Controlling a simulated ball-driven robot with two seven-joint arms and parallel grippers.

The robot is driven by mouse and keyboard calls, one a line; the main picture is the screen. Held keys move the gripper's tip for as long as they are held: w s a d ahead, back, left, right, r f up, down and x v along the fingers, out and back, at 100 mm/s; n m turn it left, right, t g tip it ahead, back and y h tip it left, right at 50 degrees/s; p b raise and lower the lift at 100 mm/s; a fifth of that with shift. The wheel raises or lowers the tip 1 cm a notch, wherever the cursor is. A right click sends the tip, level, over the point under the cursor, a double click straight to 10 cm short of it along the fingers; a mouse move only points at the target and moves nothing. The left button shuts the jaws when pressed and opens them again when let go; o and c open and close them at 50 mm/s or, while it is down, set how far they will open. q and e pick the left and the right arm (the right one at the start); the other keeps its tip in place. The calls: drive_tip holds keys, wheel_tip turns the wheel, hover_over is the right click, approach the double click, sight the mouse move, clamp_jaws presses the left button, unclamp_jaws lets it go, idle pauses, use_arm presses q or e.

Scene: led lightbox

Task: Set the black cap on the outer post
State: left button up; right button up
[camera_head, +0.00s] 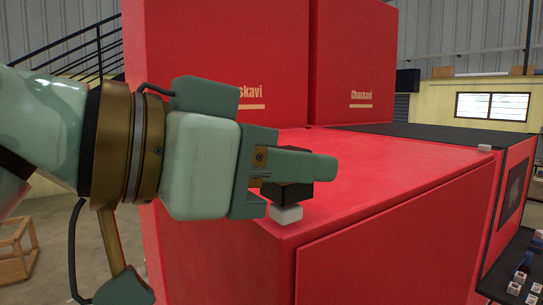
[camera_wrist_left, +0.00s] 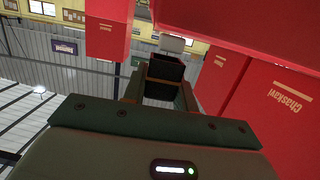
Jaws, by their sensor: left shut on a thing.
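My left gripper (camera_head: 290,174) is shut on the black cap (camera_head: 291,194) at the near corner of the red box top. A pale grey post (camera_head: 286,214) stands at that corner, right below the cap. In the head view the cap's underside meets the post's top edge; I cannot tell whether they touch. In the left wrist view the black cap (camera_wrist_left: 165,70) sits between the fingers, with the pale post (camera_wrist_left: 172,44) just beyond it. A second small pale post (camera_head: 484,148) stands at the far right corner. My right gripper is not in view.
The red box top (camera_head: 400,165) is clear between the two posts. Tall red boxes marked Chaskavi (camera_head: 355,60) rise behind it. A dark table with small items (camera_head: 520,275) stands at the lower right. A wooden crate frame (camera_head: 15,250) is on the floor at left.

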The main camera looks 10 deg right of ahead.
use_arm(q)
drive_tip(key=shift+f+b, duration=0.65)
drive_tip(key=shift+f, duration=0.35)
drive_tip(key=o, duration=1)
drive_tip(key=p+v, duration=0.3)
drive_tip(key=v, duration=0.5)
